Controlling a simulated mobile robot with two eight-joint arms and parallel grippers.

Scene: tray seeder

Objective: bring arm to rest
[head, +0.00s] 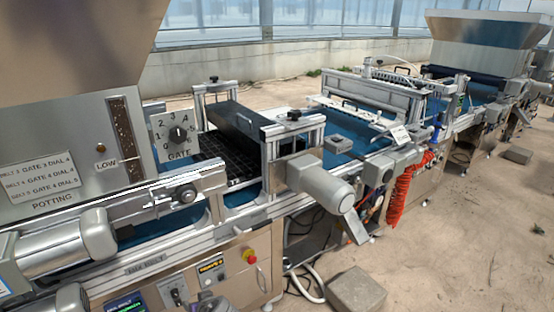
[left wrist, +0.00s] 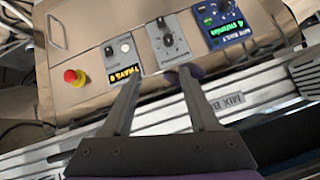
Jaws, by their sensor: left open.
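My left gripper (left wrist: 162,76) shows in the left wrist view with its two dark fingers spread apart and nothing between them. Its fingers reach across the silver rail marked MIX BELT (left wrist: 234,100) toward the control panel (left wrist: 88,30), which appears upside down. The fingertips overlap the lower part of the dial plate (left wrist: 167,40) in the picture; I cannot tell whether they touch it. In the head view I cannot clearly make out the left gripper. My right gripper is in neither view.
A red button (head: 249,256) sits on the panel. The potting hopper (head: 60,130) stands at the left, with a GATE dial (head: 178,134) beside it. A black tray (head: 240,165) lies on the blue belt. A grey motor (head: 322,183) juts out over the aisle. The floor at right is mostly open.

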